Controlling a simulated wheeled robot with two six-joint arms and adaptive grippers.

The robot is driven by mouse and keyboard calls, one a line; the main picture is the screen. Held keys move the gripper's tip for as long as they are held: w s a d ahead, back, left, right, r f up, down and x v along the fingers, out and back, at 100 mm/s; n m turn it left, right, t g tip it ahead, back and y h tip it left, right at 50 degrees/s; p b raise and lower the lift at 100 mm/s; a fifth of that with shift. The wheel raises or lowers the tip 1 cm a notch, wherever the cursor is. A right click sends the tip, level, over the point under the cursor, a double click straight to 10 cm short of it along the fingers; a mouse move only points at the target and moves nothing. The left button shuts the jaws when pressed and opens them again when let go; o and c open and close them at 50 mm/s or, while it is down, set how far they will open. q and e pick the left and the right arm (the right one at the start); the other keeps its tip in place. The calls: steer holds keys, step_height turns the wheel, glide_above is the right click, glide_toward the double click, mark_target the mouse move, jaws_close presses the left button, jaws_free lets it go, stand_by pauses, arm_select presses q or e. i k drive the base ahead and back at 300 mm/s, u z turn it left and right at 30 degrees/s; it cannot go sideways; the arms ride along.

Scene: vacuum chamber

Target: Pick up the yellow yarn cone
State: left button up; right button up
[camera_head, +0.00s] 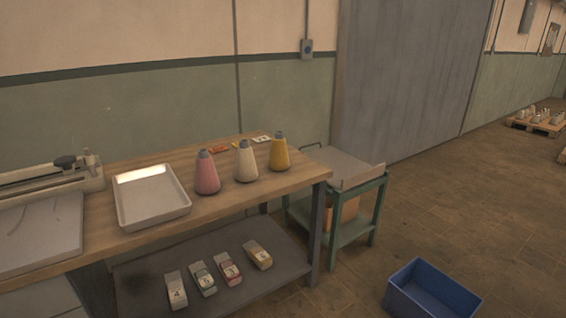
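The yellow yarn cone (280,153) stands upright on the wooden workbench (215,208), near its right end. It has a dark grey tip. A cream cone (245,163) stands just to its left, and a pink cone (207,175) stands left of that one. Neither of my grippers shows in the head view. Nothing hides the yellow cone from this side.
Several numbered packs sit on the lower shelf (140,288). A green cart (350,208) stands close to the right. A blue bin (405,288) is on the floor.

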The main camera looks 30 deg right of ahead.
mark_target(278, 160)
steer(key=u, duration=1.65)
steer(key=k, duration=0.1)
steer(key=z, duration=3.1)
steer(key=i, duration=0.9)
steer(key=z, duration=0.65)
steer(key=i, duration=1.2)
steer(key=u, duration=0.2)
